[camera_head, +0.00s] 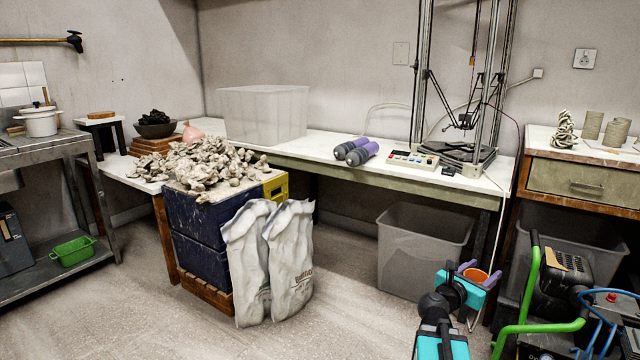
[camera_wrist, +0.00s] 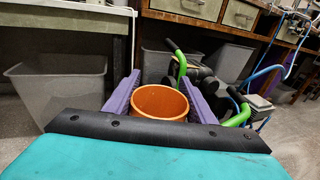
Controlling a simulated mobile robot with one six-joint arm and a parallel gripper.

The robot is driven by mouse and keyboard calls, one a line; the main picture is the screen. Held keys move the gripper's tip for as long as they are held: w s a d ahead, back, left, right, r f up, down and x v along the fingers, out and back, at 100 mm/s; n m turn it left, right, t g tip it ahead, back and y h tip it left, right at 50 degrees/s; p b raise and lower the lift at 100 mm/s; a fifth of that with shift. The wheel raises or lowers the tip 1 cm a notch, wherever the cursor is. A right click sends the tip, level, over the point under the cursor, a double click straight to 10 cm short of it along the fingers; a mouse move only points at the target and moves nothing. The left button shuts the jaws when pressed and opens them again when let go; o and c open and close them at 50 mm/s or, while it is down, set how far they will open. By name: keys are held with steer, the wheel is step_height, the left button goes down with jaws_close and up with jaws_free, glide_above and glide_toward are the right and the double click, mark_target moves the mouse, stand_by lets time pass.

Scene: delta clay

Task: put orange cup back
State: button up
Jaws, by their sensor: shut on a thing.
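The orange cup (camera_wrist: 160,101) sits between the two purple fingers of my gripper (camera_wrist: 162,92) in the wrist view. The fingers are shut on its sides, and its open rim faces up toward the camera. In the head view my gripper (camera_head: 480,272) is at the lower right, low in front of the long table, with the orange cup (camera_head: 474,276) between its fingers. The cup's lower part is hidden by my gripper.
A grey bin (camera_head: 420,250) stands under the long white table (camera_head: 340,170), just behind my gripper. A compressor with green handles (camera_head: 540,290) and blue hose is close on the right. White sacks (camera_head: 268,262) lean on blue crates (camera_head: 198,225) to the left. Floor between is clear.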

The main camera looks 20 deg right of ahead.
steer(key=w+a+n+t+y, duration=0.65)
steer(key=w+a, duration=0.35)
steer(key=a, duration=0.4)
steer(key=w+a+n+t+y, duration=0.55)
steer(key=w+a+y, duration=0.3)
steer(key=a, duration=0.45)
steer(key=s+a+n+g+y, duration=0.5)
steer(key=a+y, duration=0.3)
steer(key=a, duration=0.4)
steer(key=s+a+n+g+y, duration=0.3)
steer(key=s+a+n+y, duration=0.2)
steer(key=a+n+y, duration=0.5)
step_height(320, 180, up, 23)
steer(key=a+m+h+p, duration=0.1)
steer(key=m+h+p, duration=0.1)
steer(key=p, duration=3)
steer(key=shift+w+a+r, duration=0.15)
steer(key=shift+w+a, duration=0.15)
steer(key=shift+a, duration=0.1)
steer(key=shift+s+f, duration=0.1)
steer(key=shift+f, duration=0.3)
